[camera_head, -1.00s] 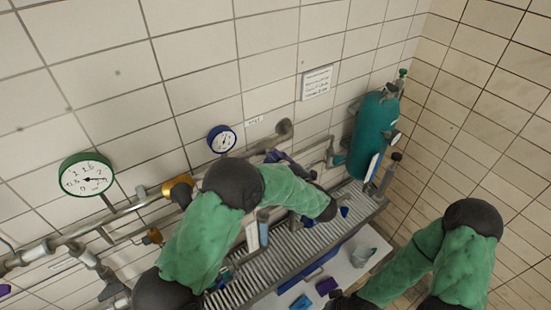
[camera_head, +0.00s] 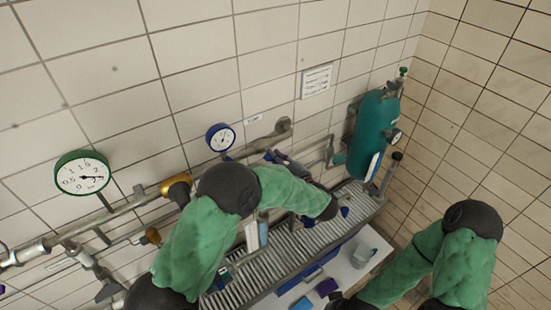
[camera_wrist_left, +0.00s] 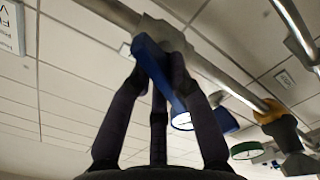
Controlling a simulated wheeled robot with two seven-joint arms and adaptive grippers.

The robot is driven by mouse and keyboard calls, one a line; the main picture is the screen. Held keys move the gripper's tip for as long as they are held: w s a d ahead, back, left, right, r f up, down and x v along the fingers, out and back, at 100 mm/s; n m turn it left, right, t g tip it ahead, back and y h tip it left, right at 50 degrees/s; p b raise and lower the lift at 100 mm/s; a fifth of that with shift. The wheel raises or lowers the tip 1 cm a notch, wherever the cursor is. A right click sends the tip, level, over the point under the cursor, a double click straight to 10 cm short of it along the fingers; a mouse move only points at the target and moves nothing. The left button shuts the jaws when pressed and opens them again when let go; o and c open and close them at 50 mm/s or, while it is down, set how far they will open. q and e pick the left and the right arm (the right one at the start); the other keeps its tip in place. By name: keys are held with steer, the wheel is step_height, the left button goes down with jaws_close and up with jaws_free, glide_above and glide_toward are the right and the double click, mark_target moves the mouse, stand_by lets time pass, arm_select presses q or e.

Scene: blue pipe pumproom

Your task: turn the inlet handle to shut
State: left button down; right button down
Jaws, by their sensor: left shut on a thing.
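The blue lever handle (camera_wrist_left: 158,72), which appears to be the inlet handle, sits on a valve on the grey wall pipe. It slants down from the valve body in the left wrist view. My left gripper (camera_wrist_left: 158,95) has its dark fingers closed around it. In the head view the left gripper (camera_head: 288,162) is small, beside the pipe below the blue-rimmed gauge; the handle is mostly hidden there. My right gripper (camera_head: 340,300) is only partly seen at the bottom edge, and its fingers cannot be made out.
A green-rimmed gauge (camera_head: 82,172) and a blue-rimmed gauge (camera_head: 220,138) stand above the pipes. A teal tank (camera_head: 374,135) stands at the right corner. Below are a ribbed grey rack (camera_head: 270,262) and a white surface with a grey cup (camera_head: 362,257). My left arm covers part of the pipes.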

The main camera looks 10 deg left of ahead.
arm_select(q)
steer(key=m, duration=0.2)
steer(key=shift+m, duration=0.4)
steer(key=m+p, duration=0.1)
steer(key=m, duration=0.1)
steer(key=shift+m, duration=0.4)
steer(key=m+p, duration=0.1)
steer(key=m, duration=0.2)
steer(key=shift+f, duration=0.1)
steer(key=shift+w+f+m+p, duration=0.1)
steer(key=shift+m+p, duration=0.6)
steer(key=shift+m, duration=1.2)
steer(key=c, duration=1.1)
jaws_free()
steer(key=shift+c, duration=0.2)
